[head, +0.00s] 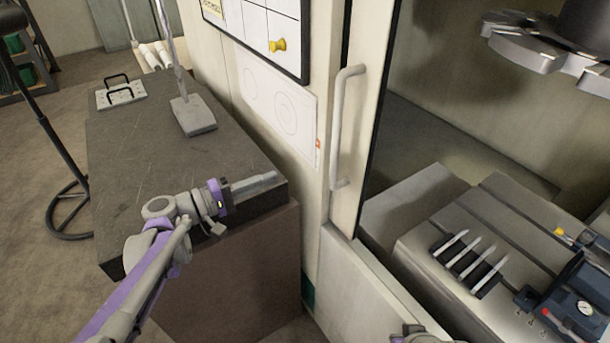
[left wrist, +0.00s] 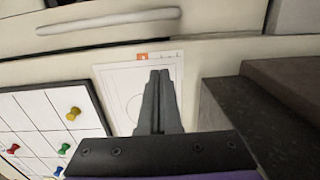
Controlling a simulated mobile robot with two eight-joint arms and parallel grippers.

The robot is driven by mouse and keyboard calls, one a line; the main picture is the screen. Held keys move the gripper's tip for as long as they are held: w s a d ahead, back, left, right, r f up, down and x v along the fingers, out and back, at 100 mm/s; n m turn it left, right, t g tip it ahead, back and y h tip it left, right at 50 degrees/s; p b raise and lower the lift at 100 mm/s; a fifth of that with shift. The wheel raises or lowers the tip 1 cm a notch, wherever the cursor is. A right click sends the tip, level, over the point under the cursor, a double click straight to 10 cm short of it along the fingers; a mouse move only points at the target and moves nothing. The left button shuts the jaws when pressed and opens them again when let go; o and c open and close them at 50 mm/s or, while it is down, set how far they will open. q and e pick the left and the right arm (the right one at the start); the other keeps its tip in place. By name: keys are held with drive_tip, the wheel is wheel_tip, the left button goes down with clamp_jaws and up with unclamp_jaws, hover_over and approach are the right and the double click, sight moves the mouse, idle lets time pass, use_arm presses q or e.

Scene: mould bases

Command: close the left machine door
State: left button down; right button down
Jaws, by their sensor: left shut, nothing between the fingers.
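The left machine door (head: 354,207) is a cream panel with a dark edge, standing at the left side of the wide machine opening. Its pale vertical bar handle (head: 341,130) is clear of any gripper. The handle also shows as a long bar across the top of the left wrist view (left wrist: 108,21). My left gripper (head: 275,177) is shut and empty, left of the handle and over the near edge of the dark worktop. In the left wrist view its fingers (left wrist: 160,75) are together, in front of the paper sheet.
The dark worktop (head: 130,150) holds a grey stand (head: 193,115) and a plate with black handles (head: 121,92). A whiteboard (head: 260,28) with pins hangs on the machine wall. Inside the opening are a machine bed (head: 420,245) and a tool carousel (head: 525,45).

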use_arm(q)
drive_tip(key=p, duration=0.1)
approach(322, 159)
drive_tip(key=x, duration=0.4)
drive_tip(key=shift+w+d, duration=0.15)
drive_tip(key=shift+d, duration=0.05)
drive_tip(key=s+d, duration=0.2)
drive_tip(key=d, duration=0.1)
drive_tip(key=shift+s+d+p, duration=0.15)
drive_tip(key=shift+s+p, duration=0.05)
drive_tip(key=shift+p, duration=0.1)
drive_tip(key=shift+s, duration=0.1)
